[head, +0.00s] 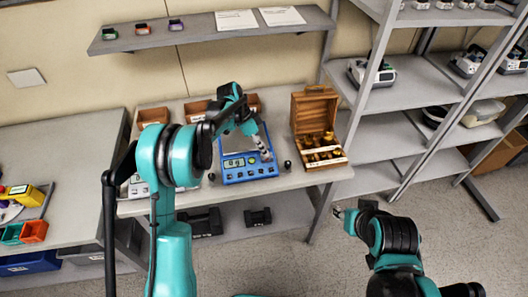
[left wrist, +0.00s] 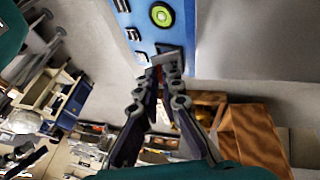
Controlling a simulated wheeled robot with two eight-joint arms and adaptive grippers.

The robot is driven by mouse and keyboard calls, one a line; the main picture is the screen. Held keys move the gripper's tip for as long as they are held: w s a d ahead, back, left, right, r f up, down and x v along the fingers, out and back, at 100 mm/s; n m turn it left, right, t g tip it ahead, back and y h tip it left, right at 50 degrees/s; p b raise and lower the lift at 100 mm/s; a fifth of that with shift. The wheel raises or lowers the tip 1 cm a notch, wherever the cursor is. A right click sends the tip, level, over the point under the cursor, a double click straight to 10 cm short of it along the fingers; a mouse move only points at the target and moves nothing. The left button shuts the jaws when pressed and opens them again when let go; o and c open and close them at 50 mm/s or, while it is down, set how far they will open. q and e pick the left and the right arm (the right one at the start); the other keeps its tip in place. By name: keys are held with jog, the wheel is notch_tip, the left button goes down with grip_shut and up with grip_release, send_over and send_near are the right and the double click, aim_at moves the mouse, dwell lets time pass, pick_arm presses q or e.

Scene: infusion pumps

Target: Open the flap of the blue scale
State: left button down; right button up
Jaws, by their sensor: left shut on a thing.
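The blue scale (head: 249,179) sits on the grey table, its lit display facing front. Its blue body with a round green-ringed mark also shows in the left wrist view (left wrist: 151,35). My left gripper (head: 264,152) is over the scale's right part. In the left wrist view, its fingertips (left wrist: 165,68) are close together on a small grey flap (left wrist: 168,57) at the scale's edge. The arm hides part of the scale top. My right gripper (head: 339,212) is low at the right, away from the table; its opening is too small to judge.
An open wooden box (head: 317,118) with brass weights stands right of the scale. Small brown bins (head: 153,117) line the table's back. Small dark weights (head: 288,165) stand beside the scale. Shelving (head: 400,95) stands at the right; a wall shelf (head: 215,28) hangs above.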

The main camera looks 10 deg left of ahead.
pick_arm(q)
jog(key=shift+w+r+g, duration=0.1)
jog(key=shift+w+g, duration=0.1)
jog(key=shift+g, duration=0.2)
jog(key=c, duration=1.7)
grip_release()
jog(key=shift+a, duration=0.1)
jog(key=v, duration=1.2)
jog(key=shift+a, duration=0.15)
